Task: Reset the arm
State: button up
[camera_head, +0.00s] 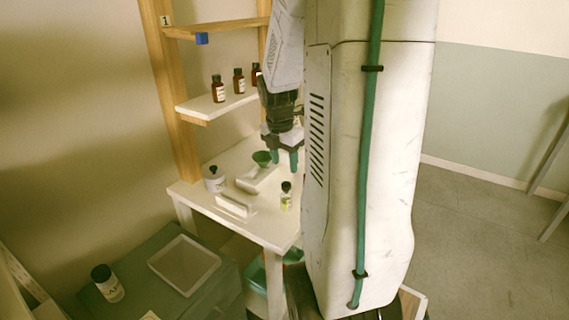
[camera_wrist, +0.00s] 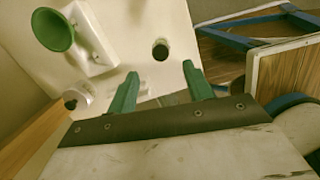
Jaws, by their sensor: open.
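My gripper (camera_head: 286,160) hangs from the arm above the white table, its green fingers pointing down. In the wrist view my gripper (camera_wrist: 160,88) has its two green fingers spread apart with nothing between them. A small bottle with a black cap and yellowish contents (camera_head: 286,197) stands on the table below the gripper. In the wrist view a dark round bottle top (camera_wrist: 161,50) shows beyond the fingertips, apart from them. My arm's white column hides the right part of the table in the head view.
A white table (camera_head: 262,228) bears a green funnel (camera_head: 262,157) on a white stand, a white bottle (camera_head: 215,179) and a white block (camera_head: 234,206). Several brown bottles (camera_head: 218,89) stand on the shelf. A white tray (camera_head: 184,264) and a dark-capped jar (camera_head: 107,283) sit lower left.

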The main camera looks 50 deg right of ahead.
dwell(0.5)
jog(key=shift+s+m, duration=0.15)
jog(key=shift+m, duration=0.65)
jog(key=s+a+r+m, duration=0.3)
jog(key=s+a+m, duration=0.1)
jog(key=a, duration=0.5)
jog(key=s+a+r+m+t+y, duration=0.1)
jog(key=s+a+r+m, duration=0.3)
jog(key=a, duration=0.6)
jog(key=s+a+r+m, duration=0.4)
jog(key=a+m, duration=0.3)
jog(key=a, duration=0.3)
jog(key=shift+s+a+m, duration=0.2)
jog(key=shift+m, duration=0.1)
